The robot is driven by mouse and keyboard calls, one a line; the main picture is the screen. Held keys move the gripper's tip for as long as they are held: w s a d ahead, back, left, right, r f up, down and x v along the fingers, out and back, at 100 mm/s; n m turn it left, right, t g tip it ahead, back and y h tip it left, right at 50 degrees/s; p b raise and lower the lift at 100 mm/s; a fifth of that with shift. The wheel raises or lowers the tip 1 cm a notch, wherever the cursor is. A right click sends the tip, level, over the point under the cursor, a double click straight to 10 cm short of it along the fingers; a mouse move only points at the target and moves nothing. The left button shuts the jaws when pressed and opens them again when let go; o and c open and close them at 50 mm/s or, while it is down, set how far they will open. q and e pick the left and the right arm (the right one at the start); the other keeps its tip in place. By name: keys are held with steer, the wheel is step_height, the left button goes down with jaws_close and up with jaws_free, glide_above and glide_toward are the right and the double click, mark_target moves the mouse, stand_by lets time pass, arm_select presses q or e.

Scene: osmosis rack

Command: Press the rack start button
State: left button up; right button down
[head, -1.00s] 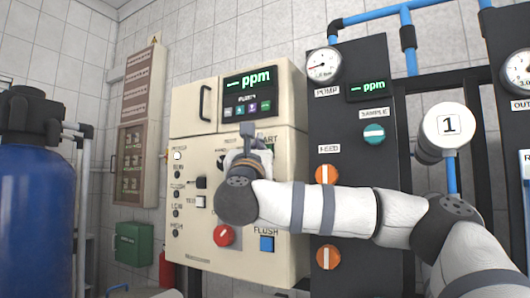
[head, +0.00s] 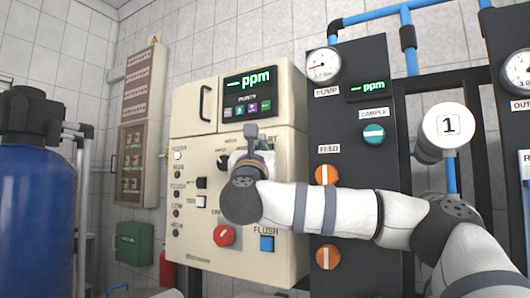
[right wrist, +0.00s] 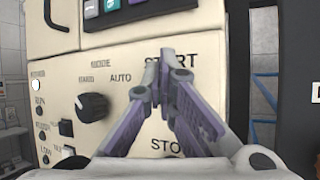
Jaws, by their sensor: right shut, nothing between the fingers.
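The cream control panel (head: 195,245) stands in the middle of the head view. My right gripper (right wrist: 168,58) is shut and empty, its fingertips together in front of the panel at the START label (right wrist: 160,60). I cannot tell whether the fingertips touch the panel. My left gripper is not in view.
A black mode knob (right wrist: 91,106) is left of the fingers, and a STOP label (right wrist: 165,145) is below them. A red knob (head: 224,235) and a blue FLUSH button (head: 267,243) are lower on the panel. A dark panel with gauges (head: 350,120) stands to the right.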

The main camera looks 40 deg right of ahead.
steer(key=shift+w+d, duration=0.1)
steer(key=shift+d, duration=0.2)
stand_by(0.5)
steer(key=shift+s+a, duration=0.25)
steer(key=shift+a, duration=0.6)
steer(key=a, duration=0.2)
steer(key=s+a, duration=0.1)
steer(key=a, duration=0.1)
steer(key=shift+s+a, duration=0.2)
steer(key=shift+a, duration=0.2)
